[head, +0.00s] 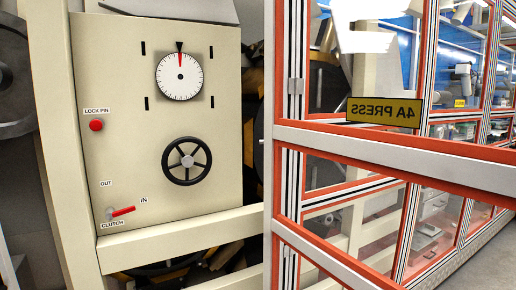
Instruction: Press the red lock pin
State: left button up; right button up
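The red lock pin (96,125) is a small round red knob on the left side of the cream panel (130,75), just under a "LOCK PIN" label. Nothing touches it or covers it. Neither of my grippers shows in the head view.
The panel also carries a white dial (180,76) with a red pointer up, a black handwheel (187,161), and a red-handled clutch lever (122,211) pointing toward "IN". An orange-edged glazed enclosure (395,155) with a "4A PRESS" sign (385,111) in mirrored lettering fills the right.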

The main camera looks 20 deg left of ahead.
aim_at(96, 125)
jog(key=u, duration=1.65)
